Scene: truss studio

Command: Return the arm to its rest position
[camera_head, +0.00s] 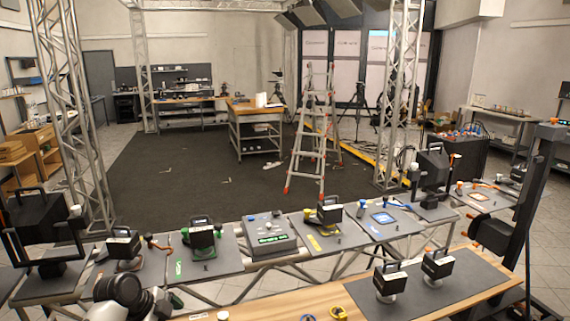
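The near wooden table (265,302) runs along the bottom. On its dark mat (450,284) stand two black boxy devices, one on the left (390,281) and one on the right (437,266). Both are upright on pale round bases.
A truss bench behind the table carries grey mats, a grey control panel (268,237) and several handled devices. A black upright (532,190) stands at the right. Beyond are a stepladder (313,135), a wooden workbench (255,112) and open dark floor (190,180).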

